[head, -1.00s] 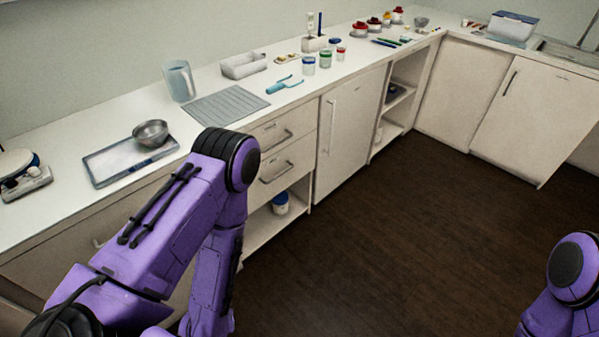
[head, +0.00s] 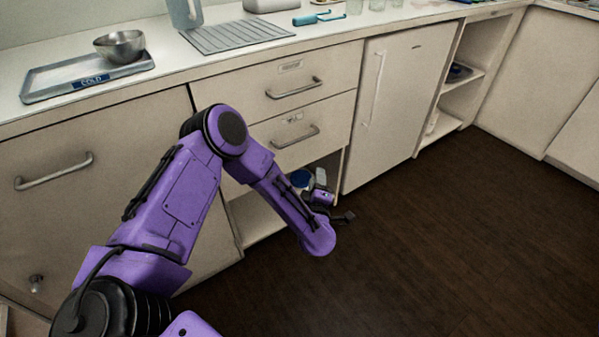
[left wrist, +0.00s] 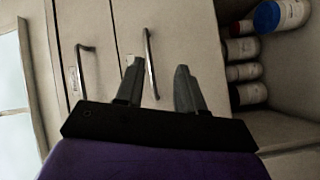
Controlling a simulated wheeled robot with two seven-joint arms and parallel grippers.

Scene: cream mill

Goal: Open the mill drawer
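Two closed drawers, one above the other, show in the head view: an upper drawer (head: 340,75) and a lower drawer (head: 335,125). Each has a metal bar handle, the upper handle (head: 294,88) and the lower handle (head: 296,136). Their small labels are unreadable, so I cannot tell which is the mill drawer. My left gripper (head: 332,197) is low in front of the open shelf below them. In the sideways left wrist view its fingers (left wrist: 158,70) are apart and empty, with the lower handle (left wrist: 150,62) beyond, between their tips. My right gripper is out of view.
The open shelf (head: 262,222) under the drawers holds jars (left wrist: 282,15). A closed cupboard door (head: 385,110) stands to the right. The counter above bears a tray (head: 85,78), a metal bowl (head: 120,46) and a ribbed mat (head: 237,35). The dark floor (head: 430,250) is clear.

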